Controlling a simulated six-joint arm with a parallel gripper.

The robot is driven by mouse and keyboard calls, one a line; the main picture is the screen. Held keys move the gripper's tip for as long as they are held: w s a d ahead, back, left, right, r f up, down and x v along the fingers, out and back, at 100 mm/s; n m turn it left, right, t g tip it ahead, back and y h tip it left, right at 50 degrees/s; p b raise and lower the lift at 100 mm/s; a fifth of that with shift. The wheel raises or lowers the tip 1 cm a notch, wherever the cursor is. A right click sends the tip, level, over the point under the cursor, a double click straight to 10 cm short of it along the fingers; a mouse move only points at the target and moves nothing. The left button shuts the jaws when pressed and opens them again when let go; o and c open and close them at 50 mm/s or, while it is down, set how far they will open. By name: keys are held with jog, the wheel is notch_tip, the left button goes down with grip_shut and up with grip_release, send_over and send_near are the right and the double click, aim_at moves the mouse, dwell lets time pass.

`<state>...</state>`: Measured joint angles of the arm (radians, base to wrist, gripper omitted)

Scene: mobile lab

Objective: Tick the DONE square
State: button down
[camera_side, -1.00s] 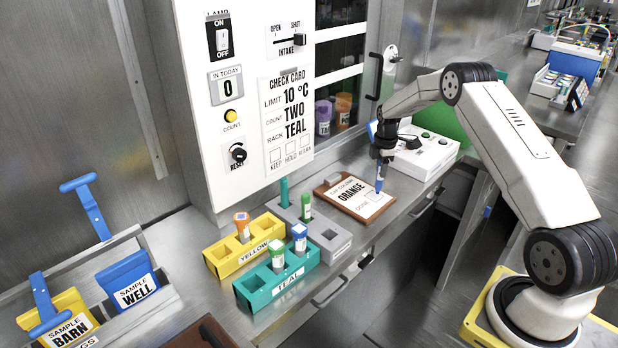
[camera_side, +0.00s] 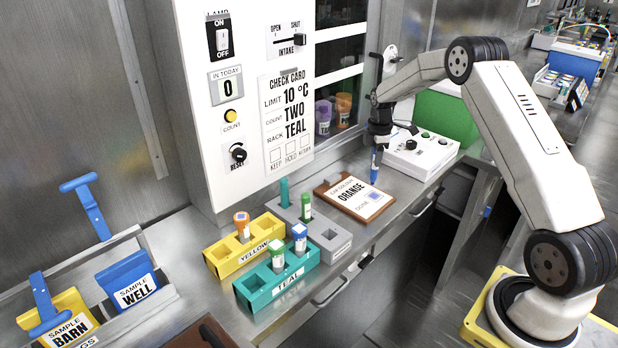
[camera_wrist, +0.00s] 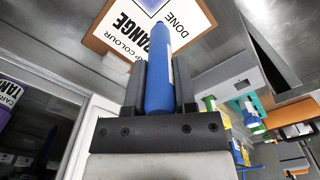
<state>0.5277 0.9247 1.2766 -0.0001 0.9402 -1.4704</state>
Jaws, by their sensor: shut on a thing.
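My gripper (camera_side: 379,142) is shut on a blue pen (camera_side: 376,162), held roughly upright with its tip down. In the side view the tip appears just above the far right part of a white card (camera_side: 350,196), apart from it. The card reads ORANGE and DONE and lies on a brown board (camera_side: 377,213). Its DONE square (camera_side: 376,195) shows blue colour inside. In the wrist view the blue pen (camera_wrist: 158,92) stands between the fingers, and part of the blue-marked square (camera_wrist: 151,4) shows at the top edge.
A white control box (camera_side: 420,152) stands right behind the board. A grey rack (camera_side: 335,240), yellow rack (camera_side: 222,262) and teal rack (camera_side: 262,291) with capped tubes stand to the left. The white panel (camera_side: 240,185) rises behind. The bench's front edge is close to the board.

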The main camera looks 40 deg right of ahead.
jog(key=shift+r, duration=1.15)
